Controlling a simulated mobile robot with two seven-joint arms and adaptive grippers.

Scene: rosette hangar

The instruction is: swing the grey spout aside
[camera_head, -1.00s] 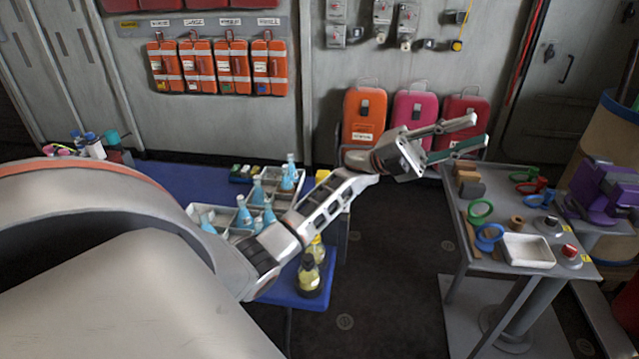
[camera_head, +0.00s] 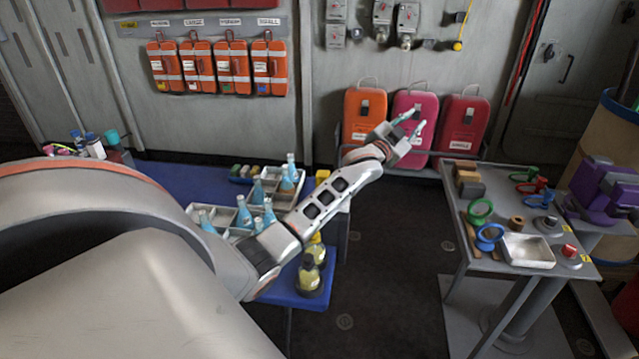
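My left gripper (camera_head: 412,122) is raised in front of the pink case (camera_head: 428,108) at the back wall. Its two fingers point up and to the right with a gap between them, and nothing shows in the gap. I cannot tell whether it touches the case. I cannot make out a grey spout for certain. Small grey fittings (camera_head: 406,22) hang on the wall above the cases, apart from the gripper. My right gripper is not in view.
A blue table (camera_head: 170,184) with bottles in trays stands left of and below my arm. A grey cart (camera_head: 488,209) with coloured rings and a white tray (camera_head: 527,250) stands at right. Dark floor (camera_head: 400,240) lies open between them. An orange case (camera_head: 361,105) stands beside the pink one.

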